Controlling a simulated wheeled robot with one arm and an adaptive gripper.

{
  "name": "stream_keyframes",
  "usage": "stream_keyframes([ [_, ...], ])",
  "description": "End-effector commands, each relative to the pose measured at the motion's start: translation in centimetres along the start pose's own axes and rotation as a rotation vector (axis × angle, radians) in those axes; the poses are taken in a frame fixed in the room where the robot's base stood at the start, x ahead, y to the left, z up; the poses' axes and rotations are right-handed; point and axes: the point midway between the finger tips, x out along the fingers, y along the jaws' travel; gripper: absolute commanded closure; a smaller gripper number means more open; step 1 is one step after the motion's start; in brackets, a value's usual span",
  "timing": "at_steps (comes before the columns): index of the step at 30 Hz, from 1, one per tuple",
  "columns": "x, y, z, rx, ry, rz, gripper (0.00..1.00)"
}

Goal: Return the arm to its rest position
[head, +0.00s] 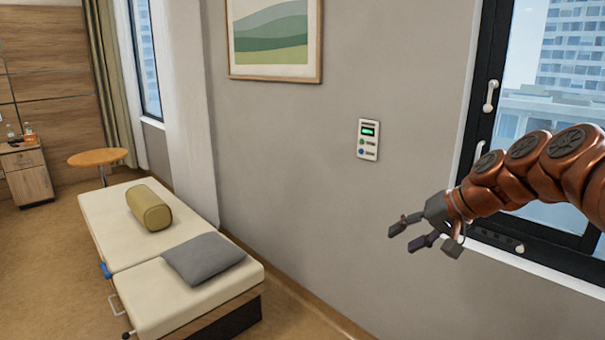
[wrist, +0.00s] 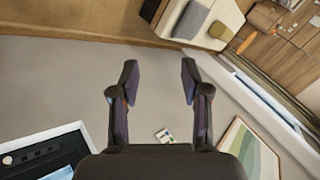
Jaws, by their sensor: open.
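My gripper (head: 420,236) is at the right of the head view, at the end of my copper-coloured arm. It is in front of the wall and window, with its fingers pointing left. In the wrist view my gripper (wrist: 158,82) has its two dark fingers spread apart, with nothing between them. My arm reaches in from the right edge of the head view; its base is out of view.
A wall panel (head: 368,140) with a green display is left of the black-framed window (head: 487,100). A framed picture (head: 274,40) hangs further left. A cream couch (head: 115,216) holds an olive bolster (head: 150,206) and a grey pillow (head: 204,259). A round table (head: 97,157) stands behind.

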Motion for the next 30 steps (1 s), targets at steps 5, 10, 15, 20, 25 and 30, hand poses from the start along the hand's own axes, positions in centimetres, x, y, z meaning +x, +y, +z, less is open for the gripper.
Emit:
stream_keyframes([
  [5,1.5,-1.7,8.7,-0.073,-0.145,0.102,0.54],
  [10,1.9,-1.0,16.7,-0.125,-0.266,0.217,0.54],
  [15,1.3,1.2,24.1,-0.165,-0.368,0.345,0.54],
  [20,-0.1,4.4,30.6,-0.187,-0.454,0.468,0.54],
  [25,-1.7,7.5,35.5,-0.195,-0.515,0.573,0.54],
  [30,-2.7,9.3,37.9,-0.192,-0.547,0.625,0.54],
])
